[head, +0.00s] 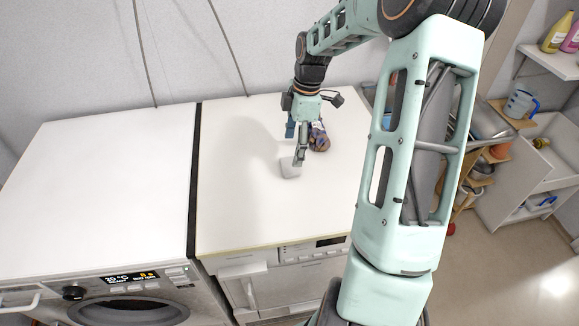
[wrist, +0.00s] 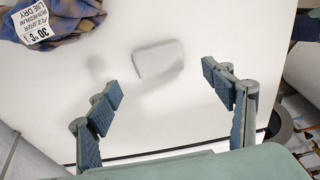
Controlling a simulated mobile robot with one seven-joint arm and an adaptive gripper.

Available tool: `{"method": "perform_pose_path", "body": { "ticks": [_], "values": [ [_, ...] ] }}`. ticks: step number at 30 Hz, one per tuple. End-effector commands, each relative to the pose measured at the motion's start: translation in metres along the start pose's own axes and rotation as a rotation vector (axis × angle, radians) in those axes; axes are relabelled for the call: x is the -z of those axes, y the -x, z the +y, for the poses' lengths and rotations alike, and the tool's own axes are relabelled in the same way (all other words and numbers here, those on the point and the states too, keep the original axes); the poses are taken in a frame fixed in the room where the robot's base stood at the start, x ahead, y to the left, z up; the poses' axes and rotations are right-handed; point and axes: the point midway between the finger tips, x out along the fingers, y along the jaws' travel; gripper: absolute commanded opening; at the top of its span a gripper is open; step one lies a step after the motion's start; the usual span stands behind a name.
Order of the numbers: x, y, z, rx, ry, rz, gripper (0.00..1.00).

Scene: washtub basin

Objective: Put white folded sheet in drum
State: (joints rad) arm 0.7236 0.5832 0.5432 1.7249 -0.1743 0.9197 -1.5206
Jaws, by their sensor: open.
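The white folded sheet (head: 290,168) lies on the white top of the right-hand machine in the head view, hard to tell from the surface. In the wrist view it is a small pale block (wrist: 158,60) with rounded edges, ahead of and between the fingers. My gripper (head: 300,152) is above the machine top close to the sheet; in the wrist view my gripper (wrist: 165,88) is open, its two blue-grey fingers wide apart with nothing between the pads. The drum is likely behind the round dark door (head: 128,312) of the left washing machine; its inside is hidden.
A checked blue and brown cloth (head: 319,137) with a care label lies beside my gripper; it also shows in the wrist view (wrist: 75,18). A dark gap (head: 196,180) separates the two machine tops. The left machine top (head: 110,190) is bare. Shelves with bottles stand at right.

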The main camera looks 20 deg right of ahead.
Motion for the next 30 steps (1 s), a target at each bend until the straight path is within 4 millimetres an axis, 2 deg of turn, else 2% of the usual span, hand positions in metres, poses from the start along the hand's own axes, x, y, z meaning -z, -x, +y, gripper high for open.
{"method": "perform_pose_path", "body": {
  "ticks": [5,15,23,30],
  "values": [
    [0.000,-0.013,0.000,0.001,0.000,0.000,0.75],
    [-0.001,-0.058,0.001,0.001,-0.001,0.000,0.75],
    [-0.001,-0.062,0.002,-0.001,-0.001,-0.001,0.75],
    [-0.001,-0.061,0.002,-0.001,-0.001,0.000,0.50]
  ]
}}
